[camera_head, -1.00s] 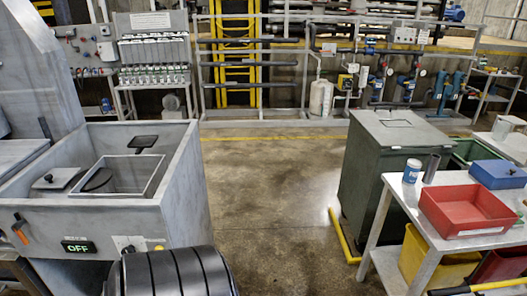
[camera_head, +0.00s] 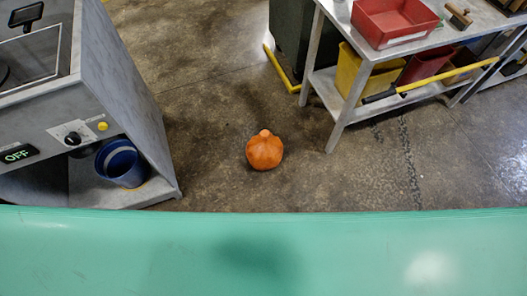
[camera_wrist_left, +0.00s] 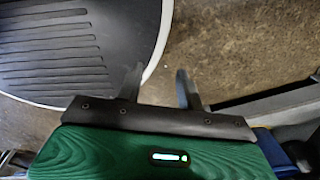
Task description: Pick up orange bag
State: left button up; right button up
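The orange bag (camera_head: 264,152) is a round, tied bundle with a small knot on top. It stands upright on the bare concrete floor near the middle of the head view. No gripper is near it in that view. My left gripper (camera_wrist_left: 158,80) shows in the left wrist view. Its two dark fingers are apart with only floor between them, so it is open and empty. The bag does not show in the left wrist view. My right gripper is in neither view.
A grey machine (camera_head: 120,75) with an OFF display stands at left, a blue bucket (camera_head: 122,163) in its lower opening. At right, a metal table (camera_head: 345,95) holds a red tray (camera_head: 394,20), with a yellow bin (camera_head: 362,75) below. Floor around the bag is clear.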

aim_at(265, 150)
jog(key=i+l+u, duration=0.1)
jog(key=l, duration=0.2)
jog(key=i+l+u, duration=0.25)
jog(key=l, duration=0.35)
jog(key=i+l+u, duration=0.1)
jog(key=l, duration=0.25)
jog(key=i, duration=0.05)
